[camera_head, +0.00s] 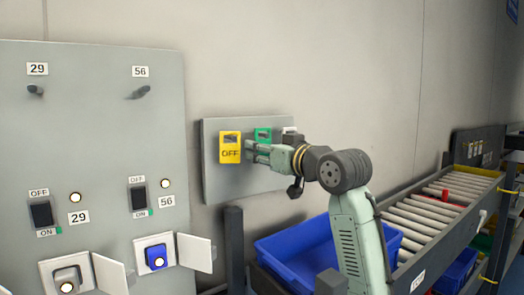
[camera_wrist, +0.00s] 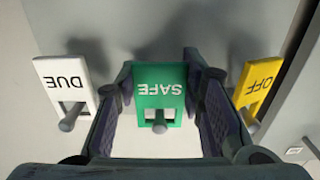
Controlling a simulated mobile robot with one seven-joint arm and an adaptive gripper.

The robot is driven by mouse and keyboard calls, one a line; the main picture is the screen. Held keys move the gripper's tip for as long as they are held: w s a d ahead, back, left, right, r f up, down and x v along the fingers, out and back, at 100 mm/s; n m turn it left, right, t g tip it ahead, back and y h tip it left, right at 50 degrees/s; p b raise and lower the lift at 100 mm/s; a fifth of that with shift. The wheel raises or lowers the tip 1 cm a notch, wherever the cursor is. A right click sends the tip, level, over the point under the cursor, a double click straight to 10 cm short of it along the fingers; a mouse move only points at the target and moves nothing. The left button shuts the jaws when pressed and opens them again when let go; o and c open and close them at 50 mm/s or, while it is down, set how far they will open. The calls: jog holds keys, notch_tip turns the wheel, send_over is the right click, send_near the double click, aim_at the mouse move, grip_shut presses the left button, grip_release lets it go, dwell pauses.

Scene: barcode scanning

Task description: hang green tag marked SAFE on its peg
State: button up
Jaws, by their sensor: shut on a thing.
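The green tag marked SAFE (camera_wrist: 160,84) is between the fingers of my gripper (camera_wrist: 160,110) in the wrist view, with a grey peg (camera_wrist: 159,124) showing at its slot. In the head view the green tag (camera_head: 263,134) is at the grey board (camera_head: 215,180), partly hidden by my gripper (camera_head: 255,150). My gripper is shut on the tag's sides. Whether the tag rests its weight on the peg cannot be told.
A yellow OFF tag (camera_head: 230,148) hangs to the left of the green tag in the head view. A white DUE tag (camera_wrist: 67,84) hangs on the other side. A grey panel (camera_head: 100,120) with switches and open flaps stands left. A blue bin (camera_head: 300,255) and roller conveyor (camera_head: 430,215) lie below and right.

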jog(key=shift+v, duration=0.9)
dwell(0.8)
jog(key=shift+v, duration=1.65)
jog(key=b+v, duration=0.1)
jog(key=v, duration=0.5)
dwell(0.6)
